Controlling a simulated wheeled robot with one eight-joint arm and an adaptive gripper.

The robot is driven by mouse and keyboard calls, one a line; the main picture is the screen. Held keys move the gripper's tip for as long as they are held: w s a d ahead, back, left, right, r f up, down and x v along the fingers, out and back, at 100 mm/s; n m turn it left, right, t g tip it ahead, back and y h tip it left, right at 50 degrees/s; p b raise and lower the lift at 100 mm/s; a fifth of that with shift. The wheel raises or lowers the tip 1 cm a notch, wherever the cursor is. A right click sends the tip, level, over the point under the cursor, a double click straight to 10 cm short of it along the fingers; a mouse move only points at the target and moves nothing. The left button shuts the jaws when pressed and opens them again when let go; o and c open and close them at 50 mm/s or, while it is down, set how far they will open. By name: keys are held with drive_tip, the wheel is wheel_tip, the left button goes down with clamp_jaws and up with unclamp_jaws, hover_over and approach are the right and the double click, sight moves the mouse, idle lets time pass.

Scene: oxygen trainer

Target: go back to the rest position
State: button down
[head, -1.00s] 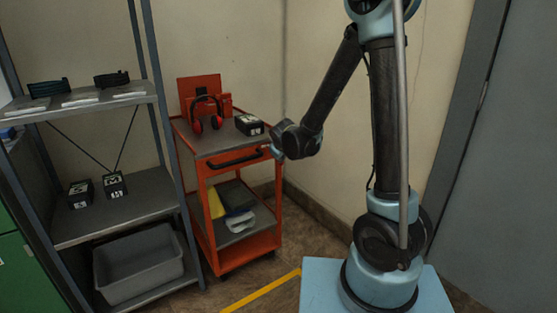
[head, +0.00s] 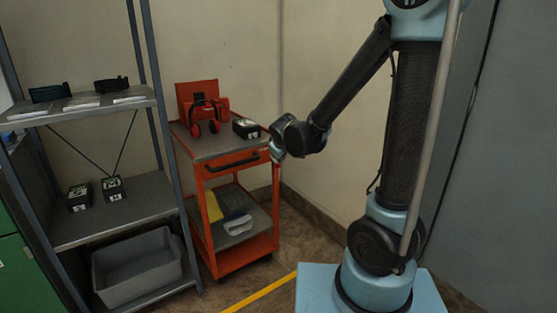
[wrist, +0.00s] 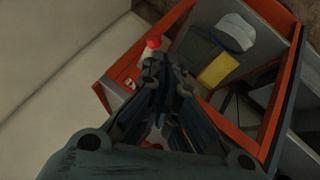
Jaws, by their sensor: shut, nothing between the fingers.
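My gripper (wrist: 160,70) is shut and empty in the wrist view, its dark fingers together and pointing toward the top of the picture. In the head view my arm reaches left and its wrist hangs beside the right edge of the orange tool cart (head: 240,246). The fingers themselves are hard to make out there. The cart also fills much of the right of the wrist view (wrist: 258,62), with its lower shelf beyond my fingers. I cannot tell whether the fingers touch the cart.
A grey shelf rack (head: 115,212) with boxes and a grey bin (head: 138,267) stands left. A yellow cloth (head: 213,206) lies on the cart's lower shelf. The wall is close behind.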

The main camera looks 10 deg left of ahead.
idle(0.3)
drive_tip(key=s+d+r+m+g+h, duration=0.15)
drive_tip(key=s+d, duration=0.35)
drive_tip(key=d, duration=0.5)
drive_tip(key=s+d+m+g+h, duration=0.1)
drive_tip(key=s+d+m, duration=0.25)
drive_tip(key=d, duration=0.55)
drive_tip(key=s+d+f+m+g, duration=0.2)
drive_tip(key=s+d, duration=0.3)
drive_tip(key=s, duration=0.5)
drive_tip(key=s+d+f+m+g, duration=0.2)
drive_tip(key=s+d, duration=0.3)
drive_tip(key=s, duration=0.5)
drive_tip(key=shift+f+m+y, duration=0.2)
drive_tip(key=shift+m+y, duration=0.15)
drive_tip(key=shift+m, duration=0.35)
drive_tip(key=shift+d, duration=0.1)
drive_tip(key=shift+w+f, duration=0.2)
drive_tip(key=shift+w, duration=0.2)
